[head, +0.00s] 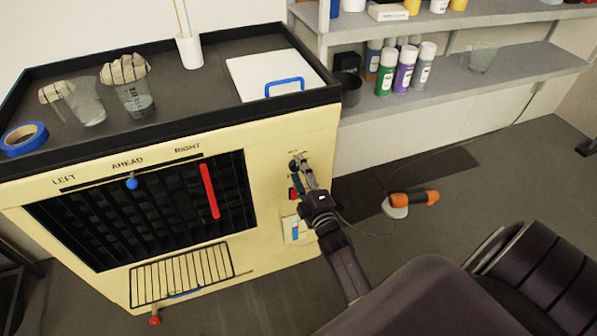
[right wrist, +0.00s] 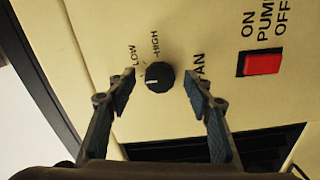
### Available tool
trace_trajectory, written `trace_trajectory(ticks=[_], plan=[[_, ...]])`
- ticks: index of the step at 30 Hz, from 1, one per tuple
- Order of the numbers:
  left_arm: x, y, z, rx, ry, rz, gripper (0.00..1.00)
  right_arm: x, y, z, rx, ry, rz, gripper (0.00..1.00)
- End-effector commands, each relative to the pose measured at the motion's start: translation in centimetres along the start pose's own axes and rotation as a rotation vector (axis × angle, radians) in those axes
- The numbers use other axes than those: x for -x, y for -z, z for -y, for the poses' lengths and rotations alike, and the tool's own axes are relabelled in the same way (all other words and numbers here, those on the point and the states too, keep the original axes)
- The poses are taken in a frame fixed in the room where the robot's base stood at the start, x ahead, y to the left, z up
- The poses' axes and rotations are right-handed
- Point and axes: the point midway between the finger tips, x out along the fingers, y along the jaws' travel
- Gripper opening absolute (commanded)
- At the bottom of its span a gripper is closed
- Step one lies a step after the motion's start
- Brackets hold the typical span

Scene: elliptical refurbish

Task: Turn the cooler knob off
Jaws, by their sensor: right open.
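The cooler is a pale yellow cabinet (head: 262,128) with a black vent grille. In the right wrist view its round black knob (right wrist: 159,76) sits on the yellow panel, with LOW and HIGH printed beside it and a partly covered FAN label. A short light mark shows on the knob's face. My right gripper (right wrist: 158,86) is open, one finger on each side of the knob, with a visible gap on both sides. In the head view the right gripper (head: 303,176) is at the cabinet's right front and largely covers the knob. My left gripper is in neither view.
A red pump switch (right wrist: 263,64) labelled ON and OFF is right of the knob in the wrist view. The cooler's top holds blue tape (head: 24,139), cups and a white board (head: 262,74). Shelves with spray cans (head: 404,72) stand behind; an orange-handled tool (head: 411,200) lies on the floor.

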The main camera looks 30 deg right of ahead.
Motion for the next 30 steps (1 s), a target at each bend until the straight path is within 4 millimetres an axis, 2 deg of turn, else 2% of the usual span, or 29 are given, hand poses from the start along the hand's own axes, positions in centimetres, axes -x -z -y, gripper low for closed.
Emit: trace_trajectory(ticks=[5,12,18,23,30], plan=[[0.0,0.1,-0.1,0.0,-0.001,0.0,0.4,2.2,0.0,0.2,-0.001,0.003,0.001,0.47],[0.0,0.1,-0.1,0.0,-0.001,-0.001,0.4,7.5,0.0,0.2,0.001,0.005,0.001,0.47],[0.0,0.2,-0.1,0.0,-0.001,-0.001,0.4,10.7,0.0,0.2,0.0,0.004,0.001,0.47],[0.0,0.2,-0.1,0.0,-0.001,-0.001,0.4,11.8,0.0,0.1,0.0,0.002,0.0,0.47],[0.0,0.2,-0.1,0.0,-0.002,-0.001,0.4,11.9,0.0,0.1,0.0,0.002,0.0,0.47]])
